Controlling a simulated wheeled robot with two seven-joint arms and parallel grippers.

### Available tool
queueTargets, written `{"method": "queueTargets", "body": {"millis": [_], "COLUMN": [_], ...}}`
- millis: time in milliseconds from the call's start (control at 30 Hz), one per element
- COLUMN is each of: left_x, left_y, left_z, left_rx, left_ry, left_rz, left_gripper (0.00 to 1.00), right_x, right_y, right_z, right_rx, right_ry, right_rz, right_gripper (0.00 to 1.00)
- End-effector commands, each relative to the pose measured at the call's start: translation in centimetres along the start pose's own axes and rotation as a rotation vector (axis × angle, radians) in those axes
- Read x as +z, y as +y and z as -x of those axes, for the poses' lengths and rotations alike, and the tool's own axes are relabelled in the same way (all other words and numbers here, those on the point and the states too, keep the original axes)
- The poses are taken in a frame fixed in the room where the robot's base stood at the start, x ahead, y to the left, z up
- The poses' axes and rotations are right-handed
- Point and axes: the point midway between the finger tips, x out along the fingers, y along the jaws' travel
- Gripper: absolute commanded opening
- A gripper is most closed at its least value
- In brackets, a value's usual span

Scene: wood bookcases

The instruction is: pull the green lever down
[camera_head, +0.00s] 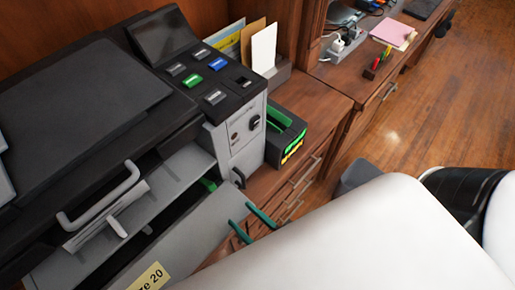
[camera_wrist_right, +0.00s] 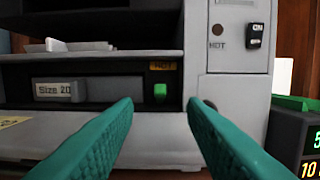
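The green lever (camera_wrist_right: 160,92) is a small green tab inside the dark open slot of a grey and black copier (camera_wrist_right: 130,127). It stands just right of a "Size 20" label. In the head view the lever (camera_head: 208,184) shows partly, behind the copier's lowered front panel. My right gripper (camera_head: 241,213) is open and empty, with its teal fingers in front of the copier's right part. In the right wrist view the gripper (camera_wrist_right: 160,103) has a fingertip on each side of the lever's line of sight. No contact with the lever shows. My left gripper is not in view.
A black box with a green handle (camera_head: 287,137) stands on the wood desk (camera_head: 318,105) right of the copier. A file holder (camera_head: 279,74) stands behind it. An ON switch (camera_wrist_right: 255,35) sits on the copier's right column. Open floor (camera_head: 460,100) lies to the right.

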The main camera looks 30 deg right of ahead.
Motion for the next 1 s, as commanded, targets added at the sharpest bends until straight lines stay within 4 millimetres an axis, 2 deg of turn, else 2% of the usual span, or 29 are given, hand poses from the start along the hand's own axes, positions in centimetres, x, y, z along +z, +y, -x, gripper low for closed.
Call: {"method": "queueTargets", "body": {"millis": [100,233,500,533,600,733,867,1000], "left_x": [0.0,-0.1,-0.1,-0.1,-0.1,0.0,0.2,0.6], "left_y": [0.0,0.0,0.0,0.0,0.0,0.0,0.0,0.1], "left_z": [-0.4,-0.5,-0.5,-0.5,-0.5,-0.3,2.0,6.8], "left_rx": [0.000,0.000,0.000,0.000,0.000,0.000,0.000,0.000], "left_ry": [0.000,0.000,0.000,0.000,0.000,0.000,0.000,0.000], "left_rz": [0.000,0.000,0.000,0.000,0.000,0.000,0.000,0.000], "left_gripper": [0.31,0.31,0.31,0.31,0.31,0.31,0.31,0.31], "right_x": [-0.2,0.0,0.1,0.1,0.1,0.2,1.4,3.5], "right_y": [0.0,0.0,0.0,0.0,0.0,0.0,-0.1,-0.3], "right_z": [1.8,2.7,2.9,2.9,2.9,2.8,2.1,0.5], "right_rx": [0.001,0.000,-0.001,0.000,0.000,-0.001,-0.006,-0.016], "right_ry": [0.003,0.000,-0.002,-0.002,-0.002,0.001,0.048,0.173], "right_rz": [0.001,0.001,0.001,0.001,0.001,0.001,0.006,0.013], "right_gripper": [0.38,0.38,0.38,0.37,0.25,0.25,0.25,0.25]}}
